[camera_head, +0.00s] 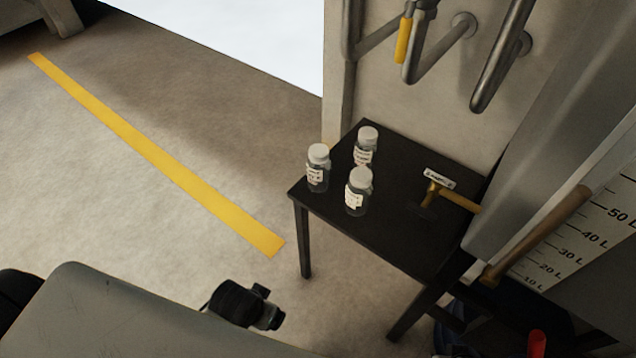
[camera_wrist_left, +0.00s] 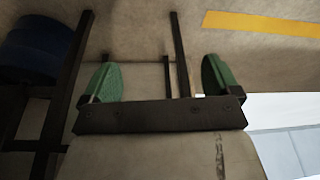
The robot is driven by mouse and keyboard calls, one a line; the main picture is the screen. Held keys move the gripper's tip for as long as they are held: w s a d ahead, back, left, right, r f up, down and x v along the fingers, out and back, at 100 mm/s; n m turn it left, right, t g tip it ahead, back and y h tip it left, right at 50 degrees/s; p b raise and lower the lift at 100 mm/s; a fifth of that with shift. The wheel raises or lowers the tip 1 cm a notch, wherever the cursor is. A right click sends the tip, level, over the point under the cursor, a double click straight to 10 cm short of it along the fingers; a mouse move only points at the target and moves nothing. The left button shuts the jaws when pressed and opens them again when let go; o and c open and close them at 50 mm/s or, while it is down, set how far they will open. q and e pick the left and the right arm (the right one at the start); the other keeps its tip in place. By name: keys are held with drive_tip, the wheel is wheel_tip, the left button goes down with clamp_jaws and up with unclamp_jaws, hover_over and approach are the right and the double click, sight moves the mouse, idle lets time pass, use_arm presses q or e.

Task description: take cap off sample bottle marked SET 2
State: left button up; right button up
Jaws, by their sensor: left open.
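Three clear sample bottles with white caps stand upright on a small dark table in the head view: a left one (camera_head: 318,169), a back one (camera_head: 366,147) and a front one (camera_head: 359,192). Each has a white label, too small to read, so I cannot tell which is SET 2. All three caps are on. My left gripper (camera_wrist_left: 160,80) shows in the left wrist view, its green-padded fingers wide apart with nothing between them. In the head view a dark arm part of mine is low, left of the table and below its top. My right gripper is not in view.
The dark table (camera_head: 395,238) also holds a yellow-handled valve or tap (camera_head: 450,196) with a small tag. Pipes (camera_head: 440,50) run on the wall behind. A litre scale (camera_head: 590,235) stands at the right. A yellow line (camera_head: 160,165) crosses open floor at left.

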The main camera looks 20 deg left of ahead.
use_arm(q)
wheel_tip(320, 180, up, 4)
drive_tip(key=w+t+b, duration=0.2)
drive_tip(key=b, duration=0.1)
drive_tip(key=n+t+b, duration=0.1)
drive_tip(key=t, duration=1.2)
approach(314, 177)
drive_tip(key=w, duration=0.2)
drive_tip(key=shift+h, duration=0.4)
drive_tip(key=w, duration=0.2)
drive_tip(key=w+b, duration=0.1)
drive_tip(key=w, duration=0.2)
drive_tip(key=shift+w+d, duration=0.2)
drive_tip(key=shift+w, duration=0.1)
drive_tip(key=shift+w+f+b, duration=0.15)
drive_tip(key=shift+w+b, duration=0.7)
drive_tip(key=shift+w, duration=1.8)
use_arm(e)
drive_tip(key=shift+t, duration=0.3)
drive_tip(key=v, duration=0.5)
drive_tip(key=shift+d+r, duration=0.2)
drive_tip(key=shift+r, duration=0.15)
use_arm(q)
drive_tip(key=c, duration=1)
drive_tip(key=shift+r, duration=0.2)
